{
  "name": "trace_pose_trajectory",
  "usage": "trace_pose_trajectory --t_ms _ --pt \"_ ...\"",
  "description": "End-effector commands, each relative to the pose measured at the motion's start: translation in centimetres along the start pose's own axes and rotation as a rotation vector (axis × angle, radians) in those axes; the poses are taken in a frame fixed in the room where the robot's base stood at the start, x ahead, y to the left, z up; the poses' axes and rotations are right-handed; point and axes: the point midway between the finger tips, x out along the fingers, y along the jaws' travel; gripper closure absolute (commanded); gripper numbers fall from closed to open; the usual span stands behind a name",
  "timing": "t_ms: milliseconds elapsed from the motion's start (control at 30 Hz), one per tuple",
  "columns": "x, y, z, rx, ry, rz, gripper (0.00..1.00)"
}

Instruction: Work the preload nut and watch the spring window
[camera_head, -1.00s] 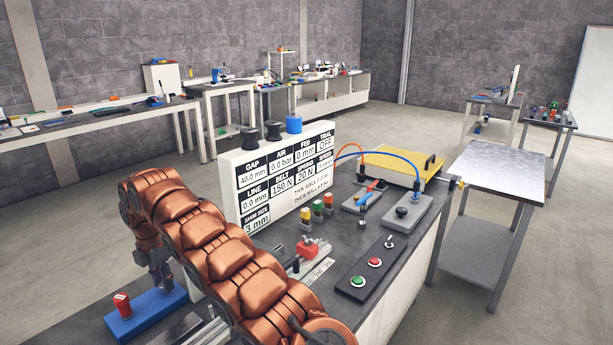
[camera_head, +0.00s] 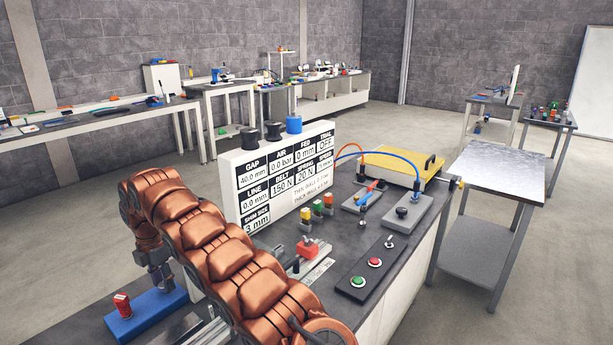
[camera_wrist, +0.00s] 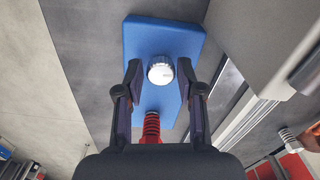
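A blue base plate (camera_head: 150,316) sits at the near left of the bench. In the wrist view the blue plate (camera_wrist: 165,35) carries a round silver knob (camera_wrist: 160,73), likely the preload nut. A red ribbed, spring-like part (camera_wrist: 152,125) lies just below it in the picture. My gripper (camera_wrist: 160,80) is open, its two dark fingers on either side of the knob with a visible gap at each side. In the head view my gripper (camera_head: 162,284) is over the plate, beside an upright red part (camera_head: 122,305). The knob is hidden there. I cannot make out a spring window.
A white display board (camera_head: 285,175) behind my arm reads SPRING 20 N, BELT 150 N, GAP 40.0 mm, AIR 0.0 bar, TRIAL OFF. A dark panel (camera_head: 352,287) with green and red buttons is at right. A metal rail (camera_wrist: 235,120) runs right of the plate.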

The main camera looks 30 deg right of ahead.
Motion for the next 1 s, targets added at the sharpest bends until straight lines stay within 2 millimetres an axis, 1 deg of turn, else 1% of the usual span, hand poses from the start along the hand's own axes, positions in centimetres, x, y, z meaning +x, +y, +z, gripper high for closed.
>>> trace_pose_trajectory --t_ms 200,333,1000 --pt "0.0 0.0 0.0 0.0 0.0 -0.001 0.62" --pt "-0.5 0.0 0.0 0.0 0.0 0.0 0.62" --pt "-4.8 0.0 0.0 0.0 0.001 -0.001 0.62"
